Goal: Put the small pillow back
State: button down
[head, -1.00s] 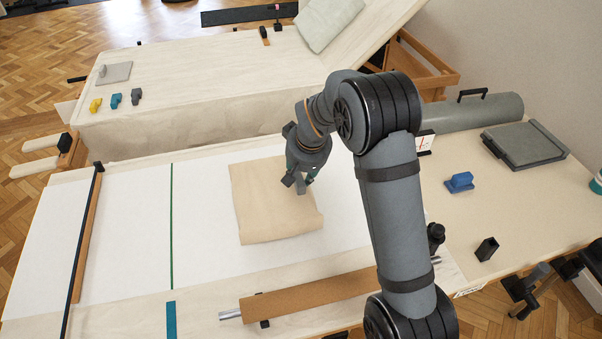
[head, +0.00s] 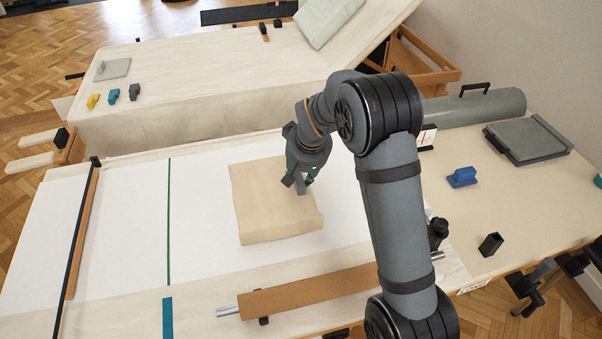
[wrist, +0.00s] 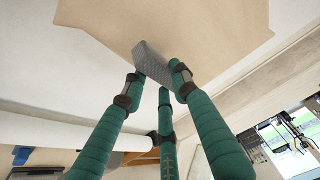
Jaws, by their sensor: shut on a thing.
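A flat beige pillow-like pad (head: 262,212) lies on the white sheet of the near table; it also shows at the top of the wrist view (wrist: 210,25). My gripper (head: 301,183), with green-wrapped fingers, is over its upper right part. In the wrist view my gripper (wrist: 153,75) is shut on a small grey textured piece (wrist: 150,58), close to the pad. I cannot tell whether the piece touches the pad, or whether it is the small pillow. A larger pale grey-green pillow (head: 328,18) lies on the raised end of the far table.
A blue block (head: 462,177), a black open box (head: 490,244) and a grey flat case (head: 526,141) stand on the right. A grey roll (head: 475,107) lies behind them. A cork-coloured bar (head: 310,295) lies along the front.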

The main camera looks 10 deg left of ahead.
jog(key=shift+f, duration=0.1)
jog(key=c, duration=1.4)
grip_release()
jog(key=shift+o, duration=0.6)
jog(key=v, duration=1.2)
jog(key=shift+w, duration=0.1)
